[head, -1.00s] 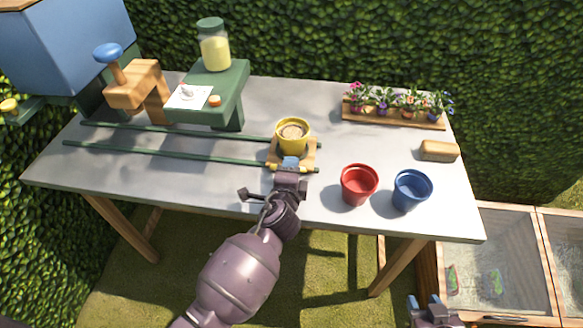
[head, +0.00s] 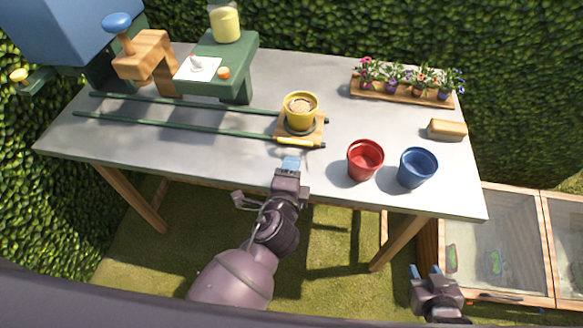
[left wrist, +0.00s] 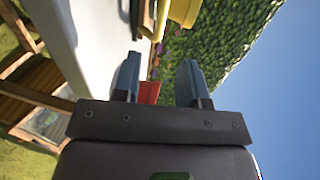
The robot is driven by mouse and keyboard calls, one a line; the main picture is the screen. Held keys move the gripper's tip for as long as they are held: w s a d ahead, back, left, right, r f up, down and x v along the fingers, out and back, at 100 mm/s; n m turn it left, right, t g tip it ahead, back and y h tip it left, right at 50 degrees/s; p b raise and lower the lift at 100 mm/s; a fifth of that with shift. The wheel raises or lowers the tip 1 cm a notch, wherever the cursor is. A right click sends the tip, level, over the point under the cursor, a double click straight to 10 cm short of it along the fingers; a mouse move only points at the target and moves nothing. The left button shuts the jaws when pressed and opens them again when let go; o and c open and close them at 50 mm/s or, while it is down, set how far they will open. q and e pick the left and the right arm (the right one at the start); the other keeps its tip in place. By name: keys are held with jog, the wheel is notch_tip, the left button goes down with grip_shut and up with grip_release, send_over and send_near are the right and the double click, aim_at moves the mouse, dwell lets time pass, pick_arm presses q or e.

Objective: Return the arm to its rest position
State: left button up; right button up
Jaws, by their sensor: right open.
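My left gripper (head: 291,163) is over the front edge of the table, open and empty. It is a little in front of the wooden carriage (head: 316,133) with its yellow handle (head: 302,143), and apart from it. Its two blue fingers stand apart in the left wrist view (left wrist: 158,75), with part of the red pot (left wrist: 149,92) visible beyond them. The yellow pot (head: 300,112) with brown contents stands on the carriage. My right gripper (head: 428,272) is open, low at the lower right, off the table; nothing shows in it.
The red pot (head: 365,160) and a blue pot (head: 416,167) stand near the table's (head: 220,155) front right. A flower tray (head: 405,95) and a tan block (head: 446,129) lie behind. Green rails (head: 180,127) run left. A glazed wooden frame (head: 500,240) stands beyond the table's right end.

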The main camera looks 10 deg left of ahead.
dwell(0.4)
pick_arm(q)
jog(key=n, duration=0.1)
jog(key=n+h, duration=0.1)
jog(key=shift+d+n, duration=0.3)
jog(key=shift+n, duration=0.1)
jog(key=s+a+f+n+g, duration=0.1)
jog(key=s+a+f+n, duration=0.3)
jog(key=a, duration=0.4)
jog(key=s+a+f+n+g+y, duration=0.1)
jog(key=s+a+f+n+g, duration=0.1)
jog(key=s+a+n, duration=0.4)
jog(key=s+a+f+n+g+y, duration=0.1)
jog(key=s+a+f+n, duration=0.4)
jog(key=a, duration=0.5)
jog(key=shift+s+f, duration=0.3)
jog(key=shift+s, duration=0.8)
